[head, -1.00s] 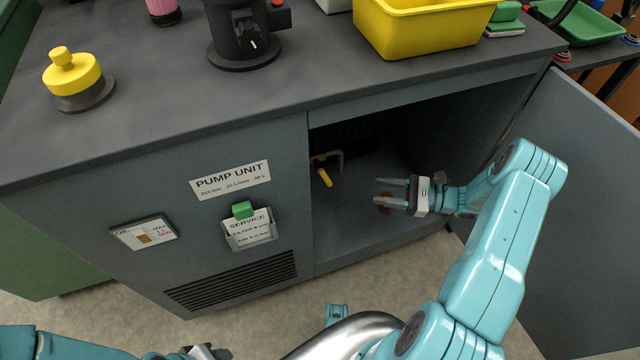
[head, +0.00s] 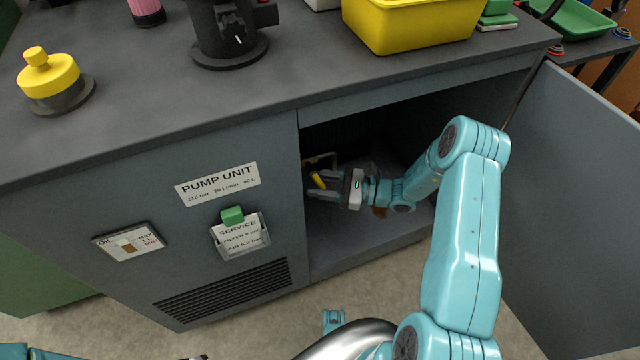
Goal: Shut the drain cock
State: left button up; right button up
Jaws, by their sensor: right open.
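The drain cock shows as a yellow lever (head: 318,181) on a pipe fitting (head: 322,160) inside the open cabinet, near its left wall. The lever slants downward. My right gripper (head: 317,186) is inside the cabinet, open, with its fingers pointing left at the lever. The lever appears between or just in front of the fingers; I cannot tell whether they touch it. Part of the fitting is hidden behind the gripper. My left gripper (head: 197,357) is barely visible at the bottom edge, and its jaws cannot be made out.
The pump unit cabinet (head: 120,190) has its door (head: 575,200) swung open on the right. A yellow bin (head: 415,25) and a black fixture (head: 228,35) stand on top.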

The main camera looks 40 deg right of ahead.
jog(key=shift+w, duration=0.1)
grip_shut()
jog(key=a+m+t+y+b, duration=0.2)
jog(key=t+b, duration=0.1)
jog(key=shift+w+f+m, duration=0.15)
jog(key=shift+w+m, duration=0.1)
jog(key=shift+m, duration=0.15)
grip_release()
jog(key=shift+s+d, duration=0.1)
